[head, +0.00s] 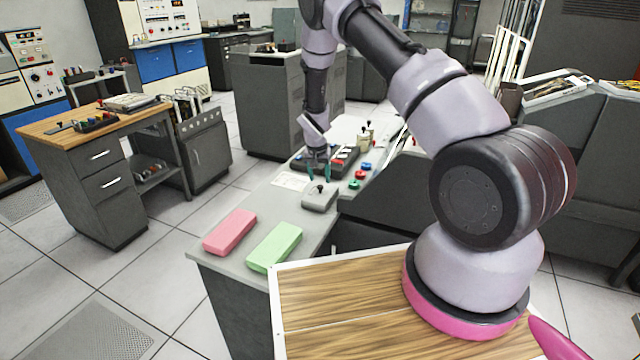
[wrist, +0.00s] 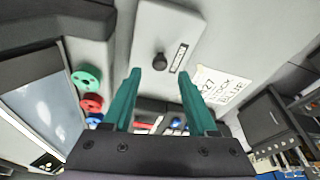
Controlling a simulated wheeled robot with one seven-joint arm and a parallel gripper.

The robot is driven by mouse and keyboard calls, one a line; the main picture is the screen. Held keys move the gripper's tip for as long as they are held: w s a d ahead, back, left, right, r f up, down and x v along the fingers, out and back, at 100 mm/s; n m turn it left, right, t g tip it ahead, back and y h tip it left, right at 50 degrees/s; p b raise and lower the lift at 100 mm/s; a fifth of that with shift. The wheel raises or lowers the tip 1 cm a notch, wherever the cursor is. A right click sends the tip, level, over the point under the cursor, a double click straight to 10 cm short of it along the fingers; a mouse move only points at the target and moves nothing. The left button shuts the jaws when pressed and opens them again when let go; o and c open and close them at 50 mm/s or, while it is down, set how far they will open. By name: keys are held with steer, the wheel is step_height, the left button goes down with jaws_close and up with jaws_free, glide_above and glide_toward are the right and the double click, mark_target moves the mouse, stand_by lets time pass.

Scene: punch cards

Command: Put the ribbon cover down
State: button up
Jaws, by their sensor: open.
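A small label strip lies beside the knob. My gripper (head: 318,176) has teal fingers and is above the cover near its knob. In the wrist view my gripper (wrist: 159,76) is open with nothing between its fingers. I cannot tell the exact gap between fingertips and knob.
A pink block (head: 230,232) and a green block (head: 274,247) lie toward the desk's near end. Red, green and blue spools (head: 359,176) stand right of the cover. A printed white sheet (head: 290,181) lies left of it. A dark tray is behind it.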

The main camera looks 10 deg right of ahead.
steer(key=s+d+r+y, duration=0.1)
steer(key=s+r, duration=0.3)
steer(key=r, duration=0.8)
steer(key=s+d+r+t, duration=0.1)
steer(key=s+r, duration=0.3)
steer(key=r, duration=0.8)
steer(key=s+d+r+y, duration=0.15)
steer(key=s+r, duration=0.35)
steer(key=r, duration=0.7)
steer(key=s+d+r+t, duration=0.1)
steer(key=s+r, duration=0.5)
steer(key=s, duration=0.6)
steer(key=s+r+t, duration=0.2)
steer(key=s+r, duration=0.4)
steer(key=s, duration=0.7)
steer(key=shift+s+d+r+n+y, duration=0.15)
steer(key=shift+d+r+n+y, duration=0.2)
steer(key=shift+r+n+y, duration=0.1)
steer(key=shift+d, duration=0.1)
